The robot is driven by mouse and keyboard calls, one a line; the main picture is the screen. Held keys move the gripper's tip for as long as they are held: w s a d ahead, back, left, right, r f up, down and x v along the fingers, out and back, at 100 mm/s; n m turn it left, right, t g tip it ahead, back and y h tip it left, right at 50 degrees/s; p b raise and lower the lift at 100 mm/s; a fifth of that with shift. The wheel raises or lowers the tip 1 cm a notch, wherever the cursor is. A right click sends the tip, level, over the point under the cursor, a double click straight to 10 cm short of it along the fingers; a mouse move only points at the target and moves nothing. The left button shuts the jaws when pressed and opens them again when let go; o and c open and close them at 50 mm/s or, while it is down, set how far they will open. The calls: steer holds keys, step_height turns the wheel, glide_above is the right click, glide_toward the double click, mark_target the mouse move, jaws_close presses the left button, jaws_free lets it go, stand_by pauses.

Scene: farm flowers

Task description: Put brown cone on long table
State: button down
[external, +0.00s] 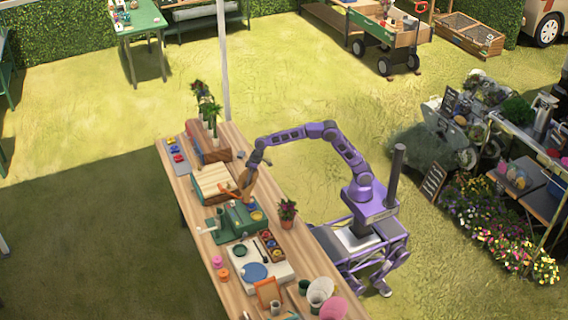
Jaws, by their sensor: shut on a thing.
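The long wooden table (233,292) runs from the upper middle to the bottom of the external view. My gripper (254,168) points down over the middle of the table, beside the slatted wooden crate. It is shut on the brown cone (246,184), a small tan-brown shape below the fingers. The cone is above or close to the tabletop; I cannot tell whether it touches anything. The fingers are too small to make out clearly.
Around the cone are a slatted crate (213,183), a green machine (234,220) and an orange-handled tool (229,194). A potted plant (287,213) stands at the right edge. Bare wood shows along the left edge.

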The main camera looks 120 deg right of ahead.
steer(key=s+d+r+b, duration=0.1)
steer(key=s+d, duration=0.7)
steer(key=d, duration=0.3)
steer(key=s+d+r+b, duration=0.1)
steer(key=s+d, duration=0.6)
steer(key=d, duration=0.5)
steer(key=shift+w+a+f+b, duration=0.1)
steer(key=shift+f+b, duration=0.05)
steer(key=shift+f, duration=3.25)
steer(key=shift+a+f+b, duration=0.1)
steer(key=shift+f+b, duration=0.1)
steer(key=shift+f, duration=3.25)
steer(key=shift+w+a+f+b, duration=0.1)
steer(key=shift+f+b, duration=0.05)
steer(key=shift+f, duration=3.25)
steer(key=shift+f, duration=0.15)
steer(key=c, duration=1)
jaws_free()
